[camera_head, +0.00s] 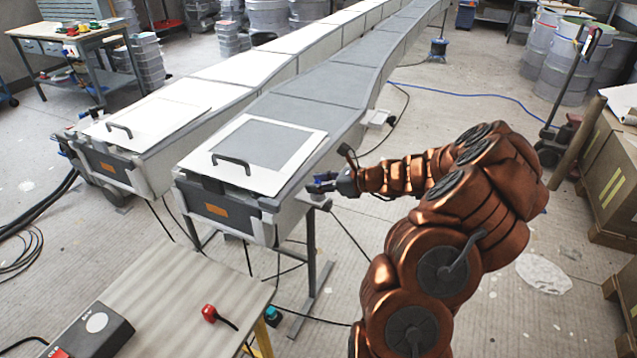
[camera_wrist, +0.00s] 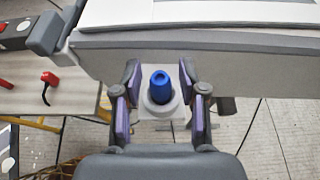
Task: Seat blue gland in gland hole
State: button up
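The blue gland (camera_wrist: 160,86) stands upright in a pale grey round collar (camera_wrist: 160,108) on a small bracket at the mould's side. Its lower end is hidden in the collar, so I cannot tell how deep it sits. My gripper (camera_wrist: 160,78) has one finger on each side of the gland, with visible gaps between the fingers and the blue body. In the head view my gripper (camera_head: 322,184) is beside the near right corner of the right-hand mould (camera_head: 340,95). The gland is too small there to make out clearly.
The mould's side wall (camera_wrist: 200,60) stands just beyond the fingers. A table (camera_head: 165,300) at the front left holds a dark box (camera_head: 92,335) and a red plug (camera_head: 209,313). Cables hang below the mould. The floor right of the mould is mostly open.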

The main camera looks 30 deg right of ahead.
jog(key=shift+r, duration=0.15)
jog(key=b+v, duration=0.2)
jog(key=v, duration=1)
jog(key=s+a+r+n+g+y, duration=0.1)
jog(key=s+a+n+g, duration=0.15)
jog(key=a+n, duration=0.45)
jog(key=s+a+r+n+g, duration=0.1)
jog(key=a+n+g, duration=0.15)
jog(key=a, duration=0.85)
jog(key=s+a+r+n+g+y, duration=0.15)
jog(key=a+n+g, duration=0.3)
jog(key=a, duration=0.45)
jog(key=s+a+f+n+g+h, duration=0.1)
jog(key=s+a+n+h, duration=0.1)
jog(key=s+a+n, duration=0.3)
jog(key=s+a+f+n+g+h, duration=0.1)
jog(key=s+n+g+h, duration=0.15)
jog(key=s, duration=0.35)
jog(key=s+d+n+h, duration=0.3)
jog(key=s+n+h, duration=0.2)
jog(key=s+n, duration=0.3)
jog(key=s, duration=0.4)
jog(key=shift+s+f, duration=0.2)
jog(key=shift+n, duration=0.25)
